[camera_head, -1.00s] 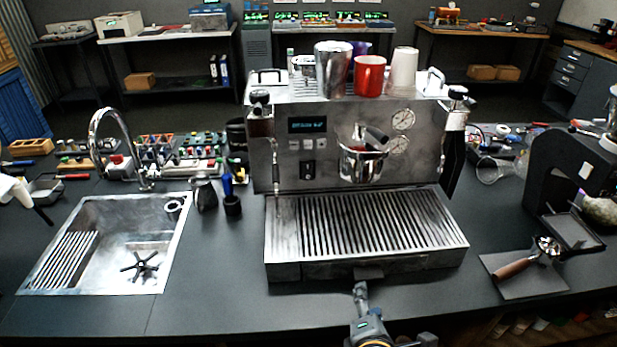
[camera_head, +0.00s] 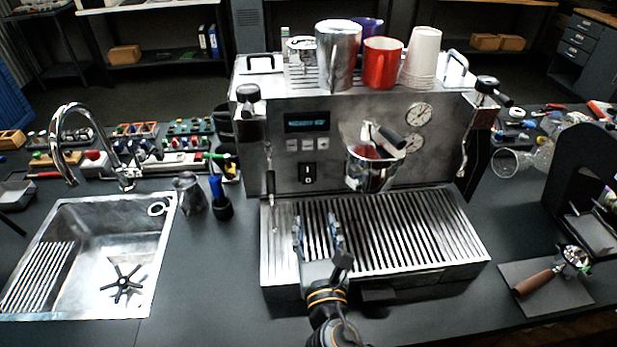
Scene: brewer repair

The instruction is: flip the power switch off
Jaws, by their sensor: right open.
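The espresso machine (camera_head: 280,130) stands in the middle of the counter with its display lit. My left gripper is not in view.
Cups stand on top. The sink (camera_head: 110,255) is at left, a portafilter (camera_head: 545,278) at right.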

